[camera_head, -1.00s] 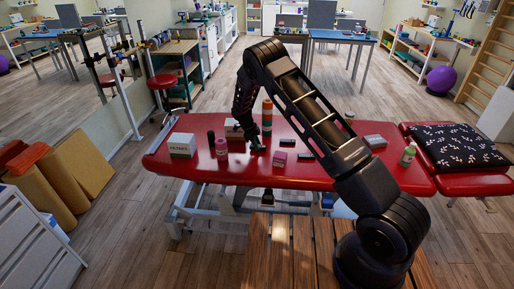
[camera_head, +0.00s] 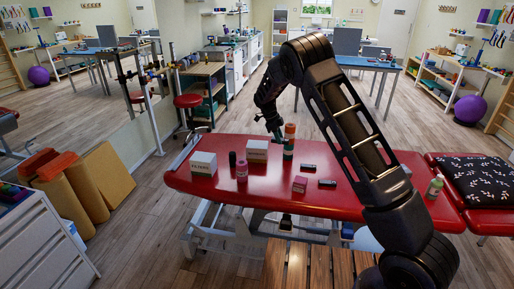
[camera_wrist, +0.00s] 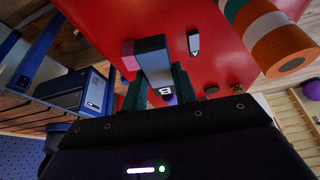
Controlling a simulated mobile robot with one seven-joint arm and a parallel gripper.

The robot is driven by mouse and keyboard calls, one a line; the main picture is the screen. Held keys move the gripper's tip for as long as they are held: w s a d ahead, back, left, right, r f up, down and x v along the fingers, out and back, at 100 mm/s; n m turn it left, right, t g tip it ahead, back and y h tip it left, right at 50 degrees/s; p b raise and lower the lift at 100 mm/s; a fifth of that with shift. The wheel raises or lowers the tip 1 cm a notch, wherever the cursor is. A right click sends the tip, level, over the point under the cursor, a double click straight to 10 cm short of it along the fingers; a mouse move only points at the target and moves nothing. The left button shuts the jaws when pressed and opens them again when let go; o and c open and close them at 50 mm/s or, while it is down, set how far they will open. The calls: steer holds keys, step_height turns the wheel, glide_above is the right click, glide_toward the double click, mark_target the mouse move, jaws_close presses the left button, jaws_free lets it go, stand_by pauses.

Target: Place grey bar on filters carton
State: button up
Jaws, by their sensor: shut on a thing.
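My gripper (camera_head: 273,131) is raised above the red treatment table (camera_head: 225,188), just behind and left of an orange, white and green roll (camera_head: 289,141). In the wrist view my gripper (camera_wrist: 160,92) is shut on the grey bar (camera_wrist: 153,55), which sticks out from between the fingers. The bar is too small to make out clearly in the head view. The white filters carton (camera_head: 203,164) stands upright at the left end of the table, left of my gripper. The part of its top that I can see is bare.
A second carton (camera_head: 257,151) stands close to the roll. A dark bottle (camera_head: 232,159), pink bottle (camera_head: 242,171), pink box (camera_head: 299,184) and dark bars (camera_head: 327,183) lie or stand nearby. A green bottle (camera_head: 434,187) stands at the right.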

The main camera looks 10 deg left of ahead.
steer(key=s+a+r+n+t+y, duration=0.1)
steer(key=a+r+n+t, duration=0.3)
steer(key=a, duration=0.6)
steer(key=s+a+r+n, duration=0.1)
steer(key=s+a+n, duration=0.1)
steer(key=a+n, duration=0.6)
step_height(320, 180, up, 5)
steer(key=n+y, duration=0.4)
steer(key=n, duration=0.3)
glide_above(206, 160)
steer(key=s, duration=0.1)
steer(key=shift+t, duration=0.4)
step_height(206, 160, down, 20)
steer(key=shift+s+r, duration=0.1)
steer(key=shift+r, duration=0.05)
steer(key=o, duration=1)
steer(key=shift+c, duration=0.2)
steer(key=v, duration=1.2)
steer(key=shift+a, duration=0.2)
